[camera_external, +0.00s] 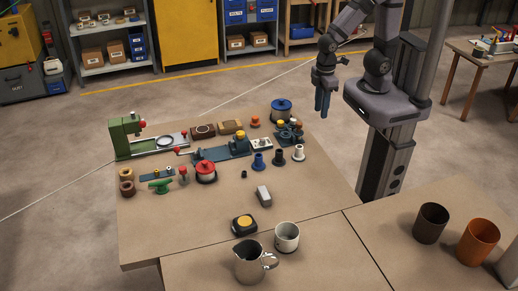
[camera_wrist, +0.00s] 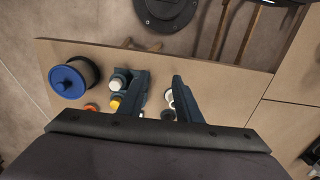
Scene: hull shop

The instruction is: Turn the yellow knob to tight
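Two yellow knobs show in the external view. One yellow knob (camera_external: 239,135) tops a blue fixture (camera_external: 239,147) mid-table; another yellow knob (camera_external: 295,123) sits in a dark blue cluster of parts (camera_external: 289,134) near the back right. I cannot tell which one is meant, or read any tight mark. My gripper (camera_external: 322,114) hangs above the table's back right edge, pointing down, apart from everything. In the wrist view my gripper (camera_wrist: 160,76) has its fingers apart with nothing held. A yellow part (camera_wrist: 115,103) shows beside the left finger, partly hidden.
A blue-lidded pot (camera_external: 282,110) stands near the cluster; it also shows in the wrist view (camera_wrist: 70,80). A red-topped pot (camera_external: 205,170), small blue spools (camera_external: 258,161) and a green machine (camera_external: 128,138) crowd the table. The front-left tabletop (camera_external: 160,230) is clear.

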